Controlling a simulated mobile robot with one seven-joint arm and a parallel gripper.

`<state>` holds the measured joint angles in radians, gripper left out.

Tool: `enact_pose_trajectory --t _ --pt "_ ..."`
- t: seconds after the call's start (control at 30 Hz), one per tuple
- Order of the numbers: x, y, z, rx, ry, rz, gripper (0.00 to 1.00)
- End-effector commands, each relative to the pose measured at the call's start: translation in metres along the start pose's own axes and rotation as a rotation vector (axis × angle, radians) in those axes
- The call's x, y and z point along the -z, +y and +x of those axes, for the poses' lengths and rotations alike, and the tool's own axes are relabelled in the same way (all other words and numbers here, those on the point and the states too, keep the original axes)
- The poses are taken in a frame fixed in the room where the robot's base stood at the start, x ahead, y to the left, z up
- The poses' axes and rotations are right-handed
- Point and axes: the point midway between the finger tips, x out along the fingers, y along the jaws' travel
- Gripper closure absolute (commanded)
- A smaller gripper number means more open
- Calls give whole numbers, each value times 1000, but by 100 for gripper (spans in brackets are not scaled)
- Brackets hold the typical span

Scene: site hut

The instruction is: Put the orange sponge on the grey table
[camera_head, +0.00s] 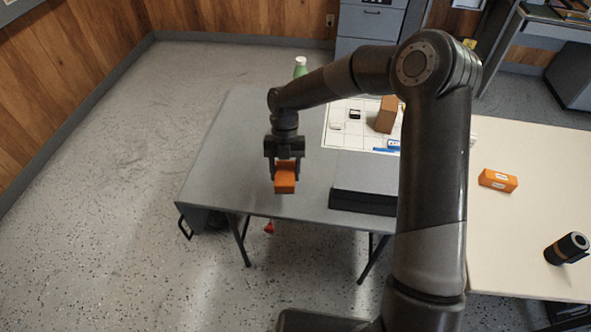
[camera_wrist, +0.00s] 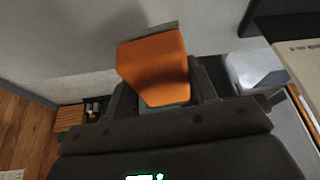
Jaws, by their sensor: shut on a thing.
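The orange sponge (camera_head: 285,181) is a small block held between the fingers of my gripper (camera_head: 284,166), which is shut on it. In the head view it appears over the left part of the grey table (camera_head: 233,148), near the front edge. I cannot tell whether its underside touches the table. The wrist view shows the orange sponge (camera_wrist: 155,68) filling the space between the fingers of my gripper (camera_wrist: 160,92).
A black bar-like object (camera_head: 362,202) lies at the table's front edge. A brown block (camera_head: 386,115) stands on a white gridded sheet (camera_head: 342,138). A green bottle (camera_head: 300,68) is behind. An orange box (camera_head: 498,180) and black cylinder (camera_head: 567,248) are on the cream table (camera_head: 530,150).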

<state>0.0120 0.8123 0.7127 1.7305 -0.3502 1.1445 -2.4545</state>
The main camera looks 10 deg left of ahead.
Motion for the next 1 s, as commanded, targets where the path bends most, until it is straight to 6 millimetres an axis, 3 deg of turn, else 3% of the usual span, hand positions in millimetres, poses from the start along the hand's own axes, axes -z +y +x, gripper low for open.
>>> enact_pose_trajectory --t 0.1,0.5,0.87,0.9,1.0 --pt "-7 0 17 0 2 1 69" --pt "-23 0 56 0 2 2 69" --pt "-25 0 61 0 1 2 69" --pt "-25 0 60 0 1 2 45" --pt "-25 0 60 0 1 2 36"
